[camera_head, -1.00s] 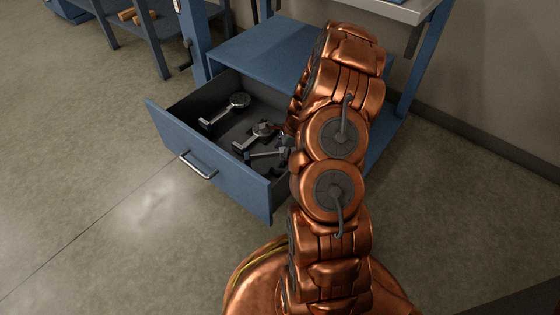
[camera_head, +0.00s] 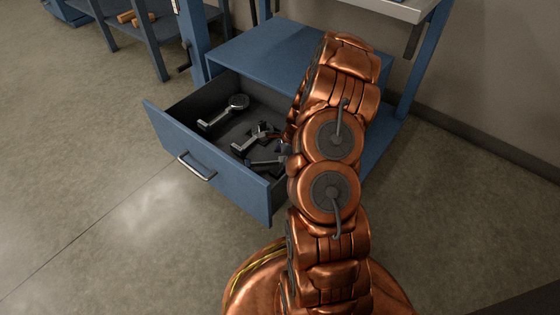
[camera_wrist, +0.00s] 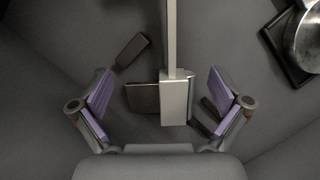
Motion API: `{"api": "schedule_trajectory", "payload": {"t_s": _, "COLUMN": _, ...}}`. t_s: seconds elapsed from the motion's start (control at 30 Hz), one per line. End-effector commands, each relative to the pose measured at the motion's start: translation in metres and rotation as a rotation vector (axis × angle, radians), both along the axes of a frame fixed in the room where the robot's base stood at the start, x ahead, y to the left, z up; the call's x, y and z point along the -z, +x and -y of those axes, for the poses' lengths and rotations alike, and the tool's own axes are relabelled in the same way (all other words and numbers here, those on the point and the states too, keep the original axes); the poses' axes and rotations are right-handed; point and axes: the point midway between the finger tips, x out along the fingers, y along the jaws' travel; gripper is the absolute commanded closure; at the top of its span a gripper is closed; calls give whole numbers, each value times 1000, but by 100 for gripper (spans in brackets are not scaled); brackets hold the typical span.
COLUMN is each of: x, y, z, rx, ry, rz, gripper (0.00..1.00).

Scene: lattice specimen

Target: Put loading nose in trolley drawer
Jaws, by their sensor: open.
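My gripper (camera_wrist: 159,84) is open inside the open trolley drawer (camera_head: 205,165), its purple-padded fingers apart. Between them in the wrist view lies a silver bar with a block end (camera_wrist: 174,100), with dark pieces beside it. It appears to rest on the drawer floor, and nothing is clamped. I cannot tell for sure whether this is the loading nose. In the head view, silver and dark pieces (camera_head: 242,147) lie near the middle of the drawer. My arm hides the drawer's right side and most of my gripper.
The wrist view shows a round metal part (camera_wrist: 307,42) at the upper right. The blue trolley top (camera_head: 255,52) is behind the drawer. Floor in front is clear.

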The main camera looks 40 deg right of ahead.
Motion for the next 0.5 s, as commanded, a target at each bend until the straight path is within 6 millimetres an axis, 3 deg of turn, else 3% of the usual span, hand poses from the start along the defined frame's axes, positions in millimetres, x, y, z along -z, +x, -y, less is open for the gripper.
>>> {"api": "schedule_trajectory", "payload": {"t_s": 0.27, "x": -2, "y": 0, "z": 0, "rx": 0, "ry": 0, "rz": 1, "gripper": 0}}
{"api": "schedule_trajectory", "payload": {"t_s": 0.5, "x": -41, "y": -6, "z": 11, "rx": 2, "ry": -1, "rz": 1, "gripper": 0}}
